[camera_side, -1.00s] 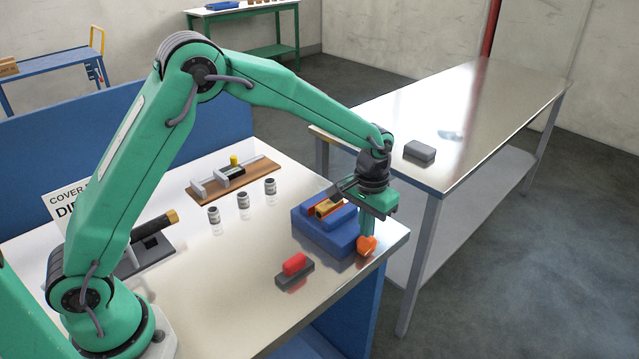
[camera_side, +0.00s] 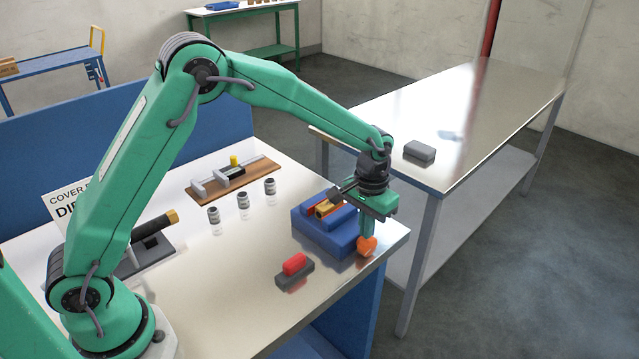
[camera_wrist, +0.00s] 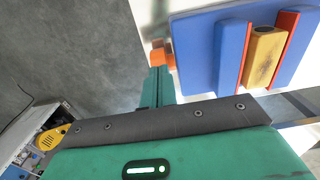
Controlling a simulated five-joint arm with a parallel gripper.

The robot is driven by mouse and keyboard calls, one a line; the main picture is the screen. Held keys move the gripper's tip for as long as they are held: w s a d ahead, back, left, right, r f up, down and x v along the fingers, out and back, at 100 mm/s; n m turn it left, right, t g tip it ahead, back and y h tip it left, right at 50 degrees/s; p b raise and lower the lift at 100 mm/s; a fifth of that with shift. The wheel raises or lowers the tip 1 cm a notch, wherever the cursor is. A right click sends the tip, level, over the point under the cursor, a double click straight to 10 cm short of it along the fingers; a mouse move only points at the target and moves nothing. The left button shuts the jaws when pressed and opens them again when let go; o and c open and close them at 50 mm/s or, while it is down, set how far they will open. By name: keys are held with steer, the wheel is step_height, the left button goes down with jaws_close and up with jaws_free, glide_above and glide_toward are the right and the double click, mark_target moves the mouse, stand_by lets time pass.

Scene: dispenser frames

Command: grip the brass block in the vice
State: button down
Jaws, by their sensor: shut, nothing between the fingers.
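The blue vice (camera_side: 325,238) stands near the table's right corner, with orange-lined jaws. The brass block (camera_side: 325,208) sits between the jaws; it also shows in the wrist view (camera_wrist: 264,55). My gripper (camera_side: 367,233) points down over the handle, shut and empty. Its fingertips (camera_wrist: 158,72) are right at the handle in the wrist view; contact is unclear.
A red-topped grey block (camera_side: 294,270) lies in front of the vice. Several small jars (camera_side: 243,202) and a wooden board with a clamp (camera_side: 235,180) stand behind. A steel table (camera_side: 480,110) with a grey block (camera_side: 419,151) is at right. The bench's front middle is clear.

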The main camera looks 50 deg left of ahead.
steer(key=shift+f, duration=0.75)
steer(key=shift+w+f, duration=0.2)
stand_by(1.1)
steer(key=shift+w+r, duration=0.15)
steer(key=shift+w, duration=0.5)
stand_by(0.9)
steer(key=shift+w+r, duration=0.15)
steer(key=shift+w, duration=0.3)
stand_by(0.8)
steer(key=shift+r, duration=0.15)
steer(key=shift+r, duration=0.75)
steer(key=shift+s, duration=0.2)
steer(key=shift+s, duration=1.1)
